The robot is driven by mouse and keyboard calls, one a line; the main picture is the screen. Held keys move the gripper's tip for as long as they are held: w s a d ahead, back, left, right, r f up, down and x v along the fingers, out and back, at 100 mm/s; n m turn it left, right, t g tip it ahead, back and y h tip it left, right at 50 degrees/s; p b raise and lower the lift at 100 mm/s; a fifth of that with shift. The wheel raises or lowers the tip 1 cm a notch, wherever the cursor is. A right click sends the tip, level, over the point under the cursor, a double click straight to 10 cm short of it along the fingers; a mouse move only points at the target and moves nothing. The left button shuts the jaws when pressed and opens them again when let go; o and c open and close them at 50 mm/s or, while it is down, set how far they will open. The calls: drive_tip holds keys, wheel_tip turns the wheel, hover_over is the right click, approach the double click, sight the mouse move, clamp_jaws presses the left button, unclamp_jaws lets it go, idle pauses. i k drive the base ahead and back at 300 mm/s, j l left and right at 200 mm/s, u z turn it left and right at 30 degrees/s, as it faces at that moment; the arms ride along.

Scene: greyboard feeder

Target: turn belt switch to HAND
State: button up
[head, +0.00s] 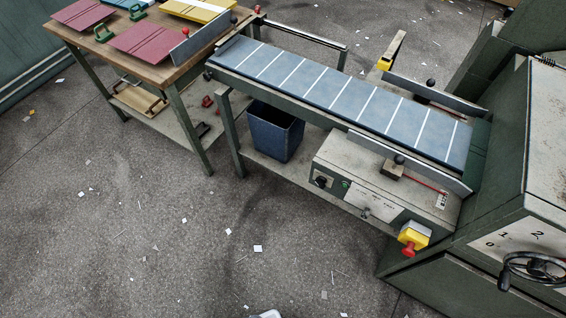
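A grey control box (338,160) sits under the near side of the blue belt (335,86). Its front face carries a round black knob (321,182), a small green button (346,184) and a pale label plate (378,203). A small lever-like switch (364,212) sits at the plate's lower left. The lettering is too small to read, so I cannot tell which control is the belt switch or where it points. A red mushroom button on a yellow box (414,236) is at the box's right end. My gripper is not in view.
A green machine with a black handwheel (538,268) stands at the right. A blue bin (275,132) stands under the belt. A wooden table (168,68) with red boards is at the upper left. The floor in front is open, with paper scraps.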

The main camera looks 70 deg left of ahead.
sight(321, 182)
drive_tip(key=u, duration=1.3)
